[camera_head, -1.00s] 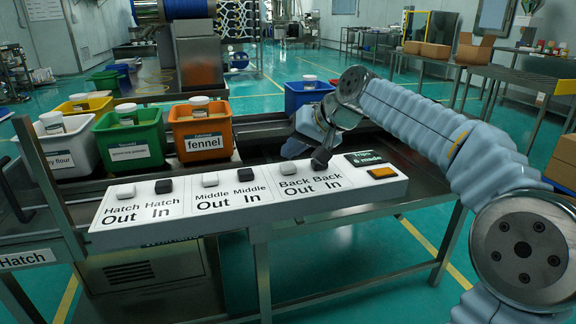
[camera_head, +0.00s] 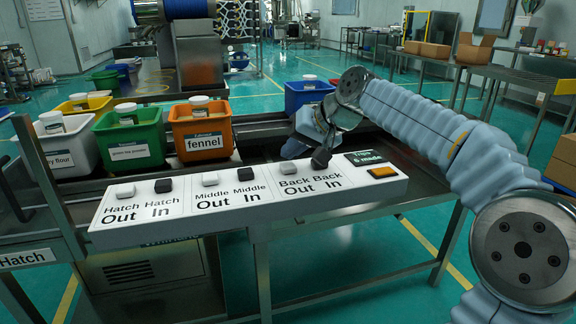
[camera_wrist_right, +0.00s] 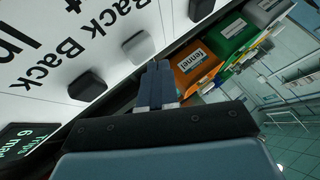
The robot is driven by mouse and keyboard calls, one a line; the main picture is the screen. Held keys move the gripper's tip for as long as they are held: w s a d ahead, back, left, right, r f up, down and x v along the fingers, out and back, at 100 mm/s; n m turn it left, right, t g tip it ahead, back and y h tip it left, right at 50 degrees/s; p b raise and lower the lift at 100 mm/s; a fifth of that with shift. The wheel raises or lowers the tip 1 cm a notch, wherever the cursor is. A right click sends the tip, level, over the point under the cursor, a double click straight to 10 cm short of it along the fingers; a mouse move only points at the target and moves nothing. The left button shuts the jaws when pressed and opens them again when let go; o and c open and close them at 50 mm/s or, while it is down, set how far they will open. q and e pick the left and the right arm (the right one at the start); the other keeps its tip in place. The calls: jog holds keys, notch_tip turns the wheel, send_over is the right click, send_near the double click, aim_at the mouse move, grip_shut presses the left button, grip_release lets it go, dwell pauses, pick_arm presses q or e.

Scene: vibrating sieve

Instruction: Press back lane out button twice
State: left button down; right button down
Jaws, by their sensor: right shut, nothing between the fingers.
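The long white button panel (camera_head: 230,196) lies across the near edge of the frame. Its Back Out button (camera_head: 288,168) is light grey, and it also shows in the wrist view (camera_wrist_right: 138,46) just beyond my fingertips. The dark Back In button (camera_head: 320,160) is beside it; the wrist view shows it too (camera_wrist_right: 87,84). My right gripper (camera_head: 289,153) is shut and empty, at the far side of the Back Out button. Its fingers (camera_wrist_right: 156,72) point toward that button. Whether they touch it cannot be told. My left gripper is out of view.
A small display (camera_head: 366,157) and an orange button (camera_head: 382,172) are at the panel's right end. Orange (camera_head: 202,143), green (camera_head: 125,150) and white (camera_head: 65,150) bins stand behind the panel. A blue bin (camera_head: 308,92) is farther back.

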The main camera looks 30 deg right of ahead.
aim_at(293, 166)
jog(key=shift+f, duration=0.3)
jog(key=shift+f+b, duration=0.5)
dwell(0.5)
dwell(0.4)
jog(key=shift+r+p, duration=0.85)
jog(key=shift+r, duration=0.1)
notch_tip(293, 166, up, 5)
jog(key=p, duration=0.4)
jog(key=shift+p, duration=0.35)
